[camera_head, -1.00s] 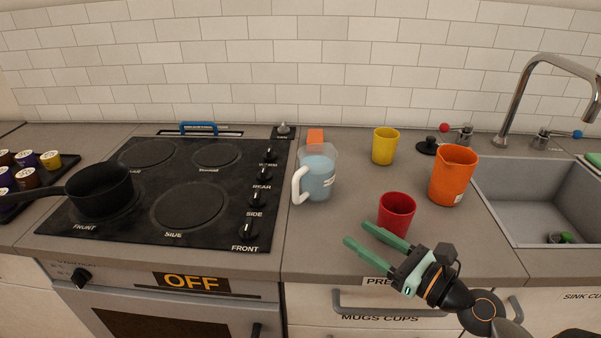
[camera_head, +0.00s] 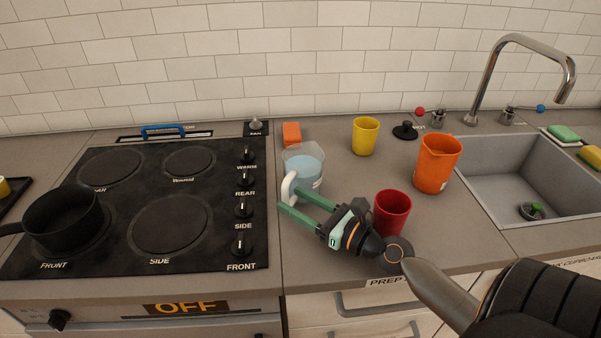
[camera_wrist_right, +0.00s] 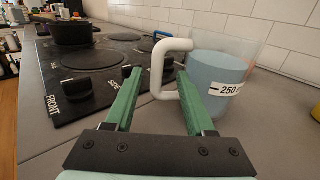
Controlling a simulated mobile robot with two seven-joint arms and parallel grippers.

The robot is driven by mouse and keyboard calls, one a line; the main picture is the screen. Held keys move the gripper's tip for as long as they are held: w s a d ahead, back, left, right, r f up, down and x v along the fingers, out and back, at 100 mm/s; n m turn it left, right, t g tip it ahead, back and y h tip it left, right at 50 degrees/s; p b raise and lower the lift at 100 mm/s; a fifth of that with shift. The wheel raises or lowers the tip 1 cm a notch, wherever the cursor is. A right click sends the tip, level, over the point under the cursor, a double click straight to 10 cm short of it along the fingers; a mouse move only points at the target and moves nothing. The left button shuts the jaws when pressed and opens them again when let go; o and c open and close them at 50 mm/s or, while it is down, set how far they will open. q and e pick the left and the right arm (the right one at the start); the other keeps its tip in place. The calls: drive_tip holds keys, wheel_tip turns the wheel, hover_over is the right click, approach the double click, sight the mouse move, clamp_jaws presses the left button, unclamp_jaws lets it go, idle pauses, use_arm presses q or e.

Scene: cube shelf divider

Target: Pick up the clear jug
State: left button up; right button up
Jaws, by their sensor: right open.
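The clear jug (camera_head: 305,170) stands upright on the counter just right of the stove, with bluish contents and a white handle on its left side. It also shows in the right wrist view (camera_wrist_right: 215,78), with a "250" mark and the handle toward the fingers. My right gripper (camera_head: 294,203) is open, its green fingers pointing at the jug from the front right. In the right wrist view the gripper (camera_wrist_right: 155,85) has the white handle's lower end near and beyond the right finger. Nothing is between the fingers that I can tell is gripped. My left gripper is not in view.
A red cup (camera_head: 391,213) stands close beside my right gripper. A yellow cup (camera_head: 365,136), an orange jug (camera_head: 436,165) and an orange block (camera_head: 291,134) stand farther back. The stove (camera_head: 140,210) with a black pot (camera_head: 64,220) is left; the sink (camera_head: 490,180) is right.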

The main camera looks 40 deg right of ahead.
drive_tip(key=shift+w+a, duration=0.15)
drive_tip(key=shift+w, duration=0.35)
drive_tip(key=p+x, duration=0.1)
drive_tip(key=x, duration=0.3)
drive_tip(key=shift+w+a+r+p, duration=0.1)
drive_tip(key=shift+w+a+p, duration=0.05)
drive_tip(key=shift+a+p, duration=0.2)
drive_tip(key=shift+w, duration=0.35)
clamp_jaws()
idle(0.5)
